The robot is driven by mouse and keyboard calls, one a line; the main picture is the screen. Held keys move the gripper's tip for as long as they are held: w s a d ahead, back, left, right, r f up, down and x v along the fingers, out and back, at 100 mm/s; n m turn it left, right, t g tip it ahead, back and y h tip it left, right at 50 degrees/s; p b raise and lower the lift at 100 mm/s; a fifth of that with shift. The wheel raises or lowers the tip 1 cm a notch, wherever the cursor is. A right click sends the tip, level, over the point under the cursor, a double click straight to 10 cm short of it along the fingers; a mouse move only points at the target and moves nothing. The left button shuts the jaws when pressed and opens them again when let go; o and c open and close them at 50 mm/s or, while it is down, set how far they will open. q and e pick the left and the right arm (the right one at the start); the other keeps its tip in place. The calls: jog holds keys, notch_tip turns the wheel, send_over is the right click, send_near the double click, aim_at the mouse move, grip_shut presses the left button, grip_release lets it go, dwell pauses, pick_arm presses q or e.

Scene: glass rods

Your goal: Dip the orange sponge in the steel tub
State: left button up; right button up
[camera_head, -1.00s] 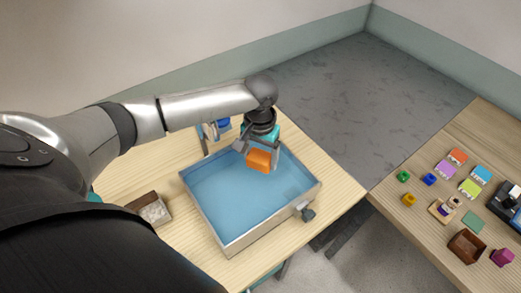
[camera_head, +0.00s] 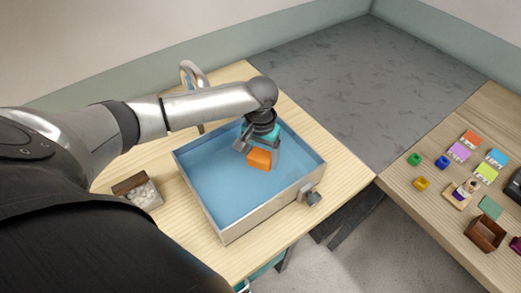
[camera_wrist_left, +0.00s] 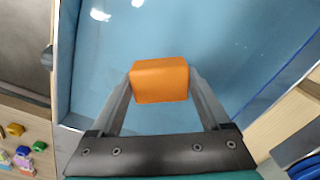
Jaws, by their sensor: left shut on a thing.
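The orange sponge (camera_head: 259,159) is a small block held between the fingers of my left gripper (camera_head: 262,150). In the left wrist view the sponge (camera_wrist_left: 160,80) sits between both fingertips of the left gripper (camera_wrist_left: 160,88). The steel tub (camera_head: 262,213) is a wide rectangular basin with a blue inside, seen whole in the head view. The gripper and sponge are over the tub's far part, inside its outline. I cannot tell whether the sponge touches the blue surface. My right gripper is not in view.
A tap (camera_head: 187,75) rises behind the tub. A small box with pale contents (camera_head: 143,195) stands left of it. A grey knob (camera_head: 313,198) sticks out at the tub's right side. Another table (camera_head: 440,217) on the right holds several small coloured objects.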

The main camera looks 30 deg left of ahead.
pick_arm(q)
jog(key=shift+f+b, duration=0.9)
jog(key=shift+f, duration=1.8)
notch_tip(320, 180, up, 11)
jog(key=p, duration=1.3)
notch_tip(320, 180, up, 3)
jog(key=shift+f+p, duration=0.2)
jog(key=shift+p, duration=0.7)
jog(key=shift+r, duration=1.2)
